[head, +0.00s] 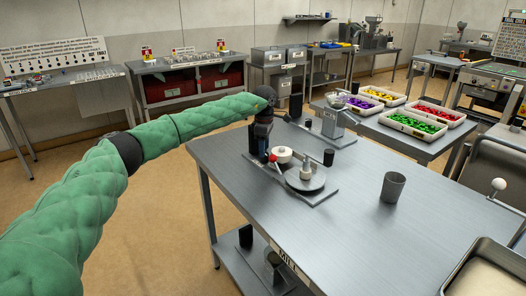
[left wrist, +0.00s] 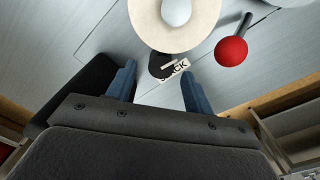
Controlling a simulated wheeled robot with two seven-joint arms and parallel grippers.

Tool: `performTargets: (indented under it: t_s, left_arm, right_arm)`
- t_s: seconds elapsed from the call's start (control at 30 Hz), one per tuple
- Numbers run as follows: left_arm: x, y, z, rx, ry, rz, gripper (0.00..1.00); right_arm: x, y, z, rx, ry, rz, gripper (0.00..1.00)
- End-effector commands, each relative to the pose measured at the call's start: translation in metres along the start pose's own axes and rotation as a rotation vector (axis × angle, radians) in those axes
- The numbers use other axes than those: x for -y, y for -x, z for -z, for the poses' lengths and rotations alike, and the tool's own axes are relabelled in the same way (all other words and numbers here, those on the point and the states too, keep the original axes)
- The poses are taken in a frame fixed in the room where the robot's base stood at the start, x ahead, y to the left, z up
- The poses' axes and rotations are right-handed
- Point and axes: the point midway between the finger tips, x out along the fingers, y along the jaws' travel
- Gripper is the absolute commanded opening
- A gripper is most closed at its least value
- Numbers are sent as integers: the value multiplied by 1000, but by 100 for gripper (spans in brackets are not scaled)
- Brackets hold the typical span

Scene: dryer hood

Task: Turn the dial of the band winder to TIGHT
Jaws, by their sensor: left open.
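The band winder (head: 318,193) stands near the left end of the steel table, with a grey round plate, a pale spool (head: 283,155) and a red-knobbed lever (head: 272,158). In the left wrist view, its small black dial (left wrist: 160,67) has a light pointer line and lies beside a white label (left wrist: 174,72) that appears to read SLACK. The spool (left wrist: 150,38) overlaps the dial's upper side in that view. My left gripper (left wrist: 158,72) is open, its blue fingers on either side of the dial with gaps. In the head view my left gripper (head: 262,145) hides the dial. My right gripper is out of view.
The red knob (left wrist: 231,51) is close to my left gripper's right finger in the wrist view. A grey cup (head: 393,187) stands on the table's right part. Another device (head: 333,122) stands behind the winder. The table's front middle is clear.

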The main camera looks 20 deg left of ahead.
Motion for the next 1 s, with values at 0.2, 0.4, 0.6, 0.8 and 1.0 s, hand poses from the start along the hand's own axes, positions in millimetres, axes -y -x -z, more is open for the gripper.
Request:
performTargets:
  t_s: [0.2, 0.4, 0.6, 0.8, 1.0]
  left_arm:
    - [0, -21, 0, 1, 0, 1, 52]
    - [0, -28, 0, 1, 0, -1, 52]
    - [0, -28, 0, 1, 0, 0, 48]
    - [0, -28, 0, 1, 0, 0, 8]
    - [0, -29, 0, 1, 36, -1, 7]
  right_arm:
    - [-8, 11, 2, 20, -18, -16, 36]
    - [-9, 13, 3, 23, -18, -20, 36]
    - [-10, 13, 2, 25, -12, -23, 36]
    - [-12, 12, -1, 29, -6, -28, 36]
    - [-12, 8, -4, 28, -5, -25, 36]
